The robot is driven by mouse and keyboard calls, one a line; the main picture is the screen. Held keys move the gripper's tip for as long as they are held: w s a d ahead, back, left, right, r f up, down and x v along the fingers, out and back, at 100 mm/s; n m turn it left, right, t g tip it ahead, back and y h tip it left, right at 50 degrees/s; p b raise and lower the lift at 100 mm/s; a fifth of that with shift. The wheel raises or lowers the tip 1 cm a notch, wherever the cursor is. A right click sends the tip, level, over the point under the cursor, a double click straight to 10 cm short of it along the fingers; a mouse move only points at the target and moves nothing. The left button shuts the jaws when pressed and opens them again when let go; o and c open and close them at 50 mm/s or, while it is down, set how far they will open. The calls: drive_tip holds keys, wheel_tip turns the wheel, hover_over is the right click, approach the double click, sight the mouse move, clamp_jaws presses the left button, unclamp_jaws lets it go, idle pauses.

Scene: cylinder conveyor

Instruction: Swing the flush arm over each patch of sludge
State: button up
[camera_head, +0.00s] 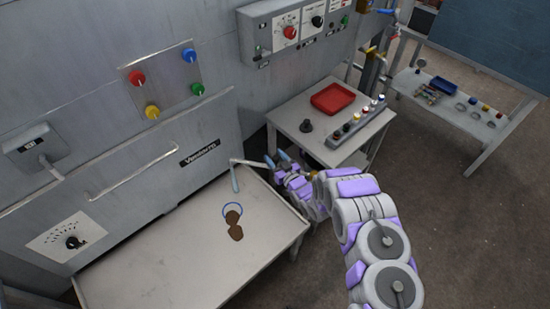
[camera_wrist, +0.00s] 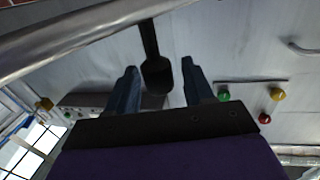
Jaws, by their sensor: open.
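Two brown sludge patches lie on the pale table; the upper patch (camera_head: 233,217) overlaps a blue ring (camera_head: 226,208), and the lower patch (camera_head: 236,233) is just below it. The flush arm (camera_head: 248,162) is a thin pale bar above the table's far right corner, with a blue-grey nozzle (camera_head: 235,180) hanging from its left end. My gripper (camera_head: 276,158) is at the bar's right end. In the wrist view my gripper (camera_wrist: 161,72) is open, with a dark handle (camera_wrist: 158,76) between its fingers and gaps on both sides.
The sludge table (camera_head: 180,260) stands against a grey panel wall with coloured buttons and a rail. To the right, a side table (camera_head: 290,112) holds a red tray (camera_head: 333,98) and a row of small cylinders. A further table (camera_head: 440,115) holds a blue tray.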

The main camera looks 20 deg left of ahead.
drive_tip(key=p+v, duration=0.1)
drive_tip(key=v, duration=1.6)
drive_tip(key=shift+d+f, duration=0.1)
drive_tip(key=shift+d, duration=0.05)
idle(0.6)
